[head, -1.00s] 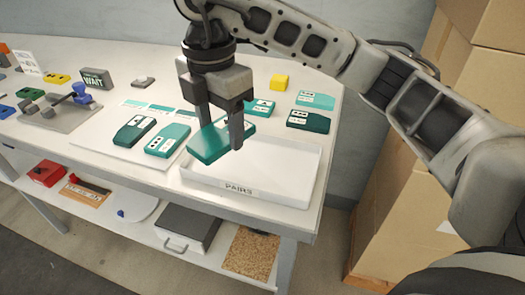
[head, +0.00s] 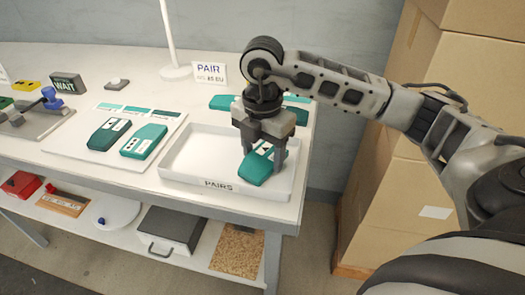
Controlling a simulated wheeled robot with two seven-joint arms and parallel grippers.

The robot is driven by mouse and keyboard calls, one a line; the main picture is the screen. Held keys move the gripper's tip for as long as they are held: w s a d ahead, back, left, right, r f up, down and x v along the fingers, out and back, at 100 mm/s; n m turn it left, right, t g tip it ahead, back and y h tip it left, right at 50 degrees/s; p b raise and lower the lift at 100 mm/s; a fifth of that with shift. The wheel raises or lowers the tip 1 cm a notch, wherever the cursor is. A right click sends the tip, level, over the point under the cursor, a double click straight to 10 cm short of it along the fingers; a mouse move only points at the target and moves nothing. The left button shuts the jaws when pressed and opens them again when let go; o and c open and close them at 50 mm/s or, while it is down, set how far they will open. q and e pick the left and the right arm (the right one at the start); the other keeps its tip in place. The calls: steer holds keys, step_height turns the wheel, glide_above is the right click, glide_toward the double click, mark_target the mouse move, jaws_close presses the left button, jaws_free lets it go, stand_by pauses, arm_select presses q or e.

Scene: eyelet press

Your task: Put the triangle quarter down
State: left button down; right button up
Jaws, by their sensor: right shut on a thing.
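A teal shoe-like piece with a pale marked panel (head: 257,168) is between the fingers of my right gripper (head: 264,158). I take it to be the triangle quarter, though its mark is too small to read. The gripper is shut on it, over the right part of the white tray labelled PAIRS (head: 180,178). The piece is low, inside the tray's outline; I cannot tell whether it touches the floor. The rest of the tray is empty. My left gripper is not in view.
Left of the tray, a white board (head: 75,150) holds a dark green piece (head: 109,133) and a teal piece (head: 144,141). More teal pieces (head: 222,102) lie behind my right gripper. A PAIR sign (head: 210,73) and a white pole (head: 169,35) stand at the back.

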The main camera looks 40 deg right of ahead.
steer(key=shift+f, duration=0.1)
steer(key=shift+f, duration=0.15)
steer(key=o, duration=1)
steer(key=shift+c, duration=0.2)
